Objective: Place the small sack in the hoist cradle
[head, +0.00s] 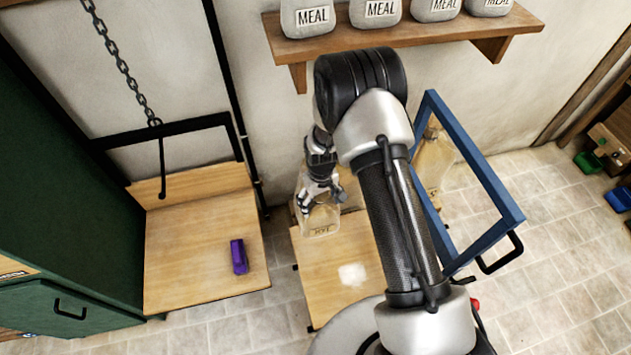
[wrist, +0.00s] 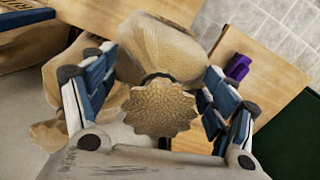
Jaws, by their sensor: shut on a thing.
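The small sack (head: 321,217) is tan with dark lettering, and hangs below my gripper (head: 322,188) in the head view. In the wrist view its tied, ruffled neck (wrist: 158,108) sits between the two fingers (wrist: 150,100), which are shut on it. The hoist cradle (head: 190,245) is a light wooden platform with a low back board, under a chain and hook at the left. The sack and my gripper are to the right of the cradle, apart from it. A purple object (head: 239,257) lies on the cradle's right part; it also shows in the wrist view (wrist: 238,67).
A wooden deck (head: 325,315) with a white patch lies below my gripper. A blue frame (head: 470,150) stands right of my arm, with another tan sack (head: 433,160) behind it. A green cabinet (head: 60,190) borders the cradle's left. Meal sacks (head: 380,12) line a wall shelf.

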